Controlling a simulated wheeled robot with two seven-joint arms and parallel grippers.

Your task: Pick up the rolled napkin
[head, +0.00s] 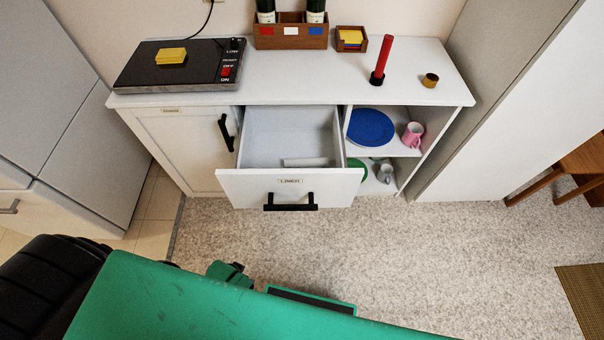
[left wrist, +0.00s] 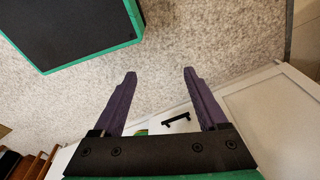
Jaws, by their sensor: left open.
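The rolled napkin (head: 305,162) is a small white roll lying on the floor of the open drawer (head: 290,187), near its front in the head view. The drawer front has a small label and a black bar handle. My left gripper (left wrist: 159,73) is open and empty in the left wrist view, its two dark purple fingers apart over the carpet. It is away from the napkin, which I cannot make out in that view. My right gripper is not in view.
The white cabinet (head: 160,147) has a closed door on the left and open shelves with a blue plate (head: 370,127) and pink mug (head: 412,135) on the right. A red candle (head: 382,60) stands on top. Carpet (head: 440,255) in front is clear.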

